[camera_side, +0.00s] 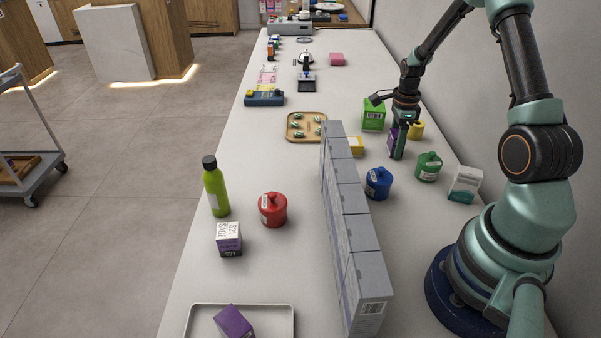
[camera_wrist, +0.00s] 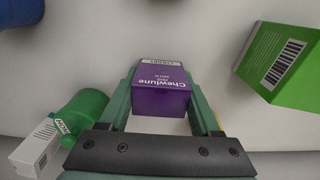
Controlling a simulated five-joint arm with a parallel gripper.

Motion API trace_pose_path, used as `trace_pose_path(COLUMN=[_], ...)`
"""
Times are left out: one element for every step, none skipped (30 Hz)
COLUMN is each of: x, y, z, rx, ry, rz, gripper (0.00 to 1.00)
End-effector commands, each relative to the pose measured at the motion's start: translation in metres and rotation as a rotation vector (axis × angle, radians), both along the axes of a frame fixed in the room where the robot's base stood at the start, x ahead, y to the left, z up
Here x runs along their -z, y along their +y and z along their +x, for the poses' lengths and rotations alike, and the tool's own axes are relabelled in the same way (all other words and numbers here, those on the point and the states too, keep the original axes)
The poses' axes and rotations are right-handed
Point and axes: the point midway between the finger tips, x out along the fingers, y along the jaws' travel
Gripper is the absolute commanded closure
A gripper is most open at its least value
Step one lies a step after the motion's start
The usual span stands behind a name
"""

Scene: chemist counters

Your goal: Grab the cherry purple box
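A purple box (camera_wrist: 160,98) with "Chewlune" lettering sits between the two fingers of my gripper (camera_wrist: 161,85) in the wrist view. The fingers lie along its left and right sides, with little or no gap; I cannot tell whether they press on it. In the side view, my gripper (camera_side: 397,148) points down at the right of the counter, and the purple box (camera_side: 391,136) shows partly behind a finger. A white and purple box (camera_side: 229,240) stands at the near left. Another purple box (camera_side: 234,322) lies tilted in a tray (camera_side: 289,320).
A green box (camera_side: 373,115) stands just behind my gripper. A yellow box (camera_side: 356,146), a blue jar (camera_side: 378,183), a green jar (camera_side: 428,167) and a white-teal box (camera_side: 465,184) are close by. A long row of grey boxes (camera_side: 350,218) divides the counter.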

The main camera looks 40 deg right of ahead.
Motion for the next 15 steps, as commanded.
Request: trace_pose_path(x=[-0.0002, -0.0002, -0.0002, -0.0003, -0.0003, -0.0003, -0.0004, -0.0004, -0.0005, -0.0008, -0.0014, -0.0026, -0.0039, -0.0056, -0.0086], y=[0.0, 0.0, 0.0, -0.0001, -0.0001, -0.0001, -0.0001, -0.0001, -0.0001, -0.0001, -0.0001, -0.0001, -0.0002, -0.0003, -0.0005], z=[0.0, 0.0, 0.0, 0.0001, 0.0001, 0.0001, 0.0001, 0.0001, 0.0001, 0.0001, 0.0001, 0.0003, 0.0004, 0.0004, 0.0006], rx=[0.0, 0.0, 0.0, 0.0, 0.0, 0.0, 0.0, 0.0, 0.0, 0.0, 0.0, 0.0, 0.0, 0.0, 0.0], ry=[0.0, 0.0, 0.0, 0.0, 0.0, 0.0, 0.0, 0.0, 0.0, 0.0, 0.0, -0.001, -0.001, -0.001, -0.001], rz=[0.0, 0.0, 0.0, 0.0, 0.0, 0.0, 0.0, 0.0, 0.0, 0.0, 0.0, -0.001, -0.001, -0.001, -0.001], gripper=[0.69, 0.8, 0.89, 0.89, 0.89, 0.89, 0.89, 0.89, 0.89, 0.89, 0.89, 0.89, 0.89, 0.89, 0.89])
